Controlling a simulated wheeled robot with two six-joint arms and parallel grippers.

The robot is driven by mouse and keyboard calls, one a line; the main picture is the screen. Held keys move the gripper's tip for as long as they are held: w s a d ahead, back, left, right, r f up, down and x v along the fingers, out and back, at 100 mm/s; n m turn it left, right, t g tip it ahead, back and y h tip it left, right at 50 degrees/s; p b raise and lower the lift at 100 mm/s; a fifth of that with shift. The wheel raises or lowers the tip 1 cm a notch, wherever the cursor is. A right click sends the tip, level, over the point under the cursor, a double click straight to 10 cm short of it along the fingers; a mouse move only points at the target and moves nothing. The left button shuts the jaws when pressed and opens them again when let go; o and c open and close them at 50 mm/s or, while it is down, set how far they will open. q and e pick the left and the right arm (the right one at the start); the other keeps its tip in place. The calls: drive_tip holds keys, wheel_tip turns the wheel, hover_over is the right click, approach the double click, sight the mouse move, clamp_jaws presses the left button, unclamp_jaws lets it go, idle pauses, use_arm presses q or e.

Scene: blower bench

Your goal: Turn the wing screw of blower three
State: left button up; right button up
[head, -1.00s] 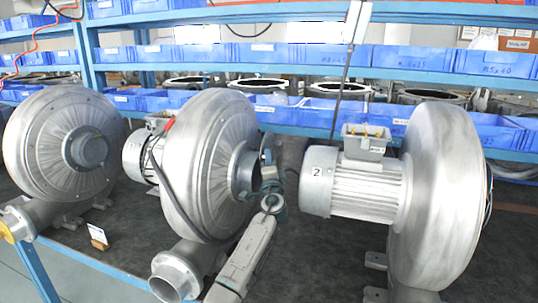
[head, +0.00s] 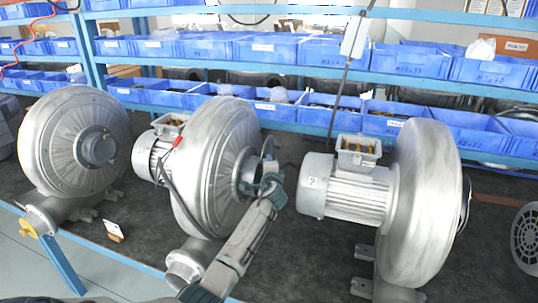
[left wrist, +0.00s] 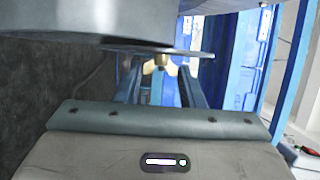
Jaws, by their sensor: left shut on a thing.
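The middle blower (head: 208,165) is a grey metal housing with a round side opening. In the head view my left gripper (head: 271,178) is at that opening, on its right side. In the left wrist view a brass wing screw (left wrist: 160,62) sits under a flat metal plate (left wrist: 150,50). My left gripper's two fingers (left wrist: 160,85) reach to either side of the screw and are shut on it. The screw is hidden in the head view. No number shows on the middle blower. My right gripper is not in view.
A blower (head: 75,145) stands at the left and another (head: 425,205) at the right, whose motor (head: 345,190) is marked 2. Blue bins (head: 415,118) fill the shelves behind. A small white card (head: 113,230) stands on the dark bench (head: 130,245).

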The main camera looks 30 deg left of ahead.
use_arm(q)
drive_tip(key=shift+w+a+r+m+g+h+p, duration=0.15)
drive_tip(key=shift+m+g+h+p, duration=0.4)
drive_tip(key=shift+g, duration=1.2)
drive_tip(key=shift+w+d+r+m+g+h+p, duration=0.15)
drive_tip(key=shift+r+m+g+h+p, duration=0.25)
drive_tip(key=shift+g+h, duration=1)
drive_tip(key=shift+w+a+r+m+g+h+p, duration=0.15)
drive_tip(key=shift+m+g+h+p, duration=0.35)
drive_tip(key=shift+g, duration=1.65)
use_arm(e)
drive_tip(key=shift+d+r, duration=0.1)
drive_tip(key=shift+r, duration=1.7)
use_arm(q)
drive_tip(key=shift+f, duration=0.15)
drive_tip(key=o, duration=1)
drive_tip(key=shift+b, duration=0.3)
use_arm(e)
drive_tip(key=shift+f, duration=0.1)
use_arm(q)
drive_tip(key=b+v, duration=0.4)
drive_tip(key=v, duration=0.7)
drive_tip(key=shift+w, duration=0.2)
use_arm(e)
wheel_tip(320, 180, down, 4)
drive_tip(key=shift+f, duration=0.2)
